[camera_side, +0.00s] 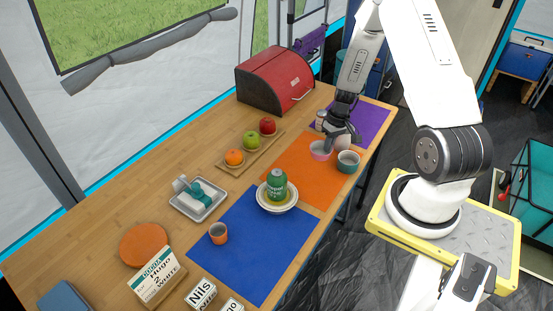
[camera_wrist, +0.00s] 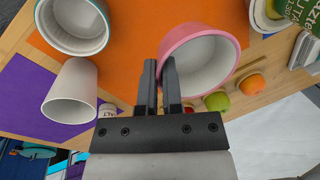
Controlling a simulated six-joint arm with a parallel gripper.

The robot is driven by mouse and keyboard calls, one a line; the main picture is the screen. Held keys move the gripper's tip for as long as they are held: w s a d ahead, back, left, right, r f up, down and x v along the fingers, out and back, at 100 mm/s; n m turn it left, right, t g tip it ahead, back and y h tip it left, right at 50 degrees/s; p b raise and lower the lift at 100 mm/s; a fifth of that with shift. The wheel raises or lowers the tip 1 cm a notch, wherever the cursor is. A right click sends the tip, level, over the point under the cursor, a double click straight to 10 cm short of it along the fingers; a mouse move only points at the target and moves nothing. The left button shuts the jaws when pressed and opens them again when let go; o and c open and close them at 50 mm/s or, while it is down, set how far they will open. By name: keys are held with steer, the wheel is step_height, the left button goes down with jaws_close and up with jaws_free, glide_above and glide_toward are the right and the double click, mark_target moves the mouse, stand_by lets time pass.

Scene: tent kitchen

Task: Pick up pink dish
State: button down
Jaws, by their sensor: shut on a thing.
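The pink dish (camera_side: 320,151) is a small bowl, pink outside and pale inside, at the far part of the orange mat in the side view. It also shows in the wrist view (camera_wrist: 205,60), tilted in the picture with its opening visible. My gripper (camera_side: 330,139) is at its rim from above. In the wrist view my gripper (camera_wrist: 160,68) is shut on the dish's near wall, one finger on each side of the rim. I cannot tell whether the dish's bottom touches the mat.
A teal dish (camera_side: 348,162) and a white cup (camera_side: 342,142) stand close beside it. The orange mat (camera_side: 284,160) has bare room.

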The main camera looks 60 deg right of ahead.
steer(key=s+a+r, duration=0.3)
steer(key=s+a, duration=0.1)
steer(key=s, duration=0.3)
steer(key=shift+a+r, duration=0.2)
steer(key=shift+r, duration=0.05)
steer(key=shift+r, duration=0.1)
stand_by(0.4)
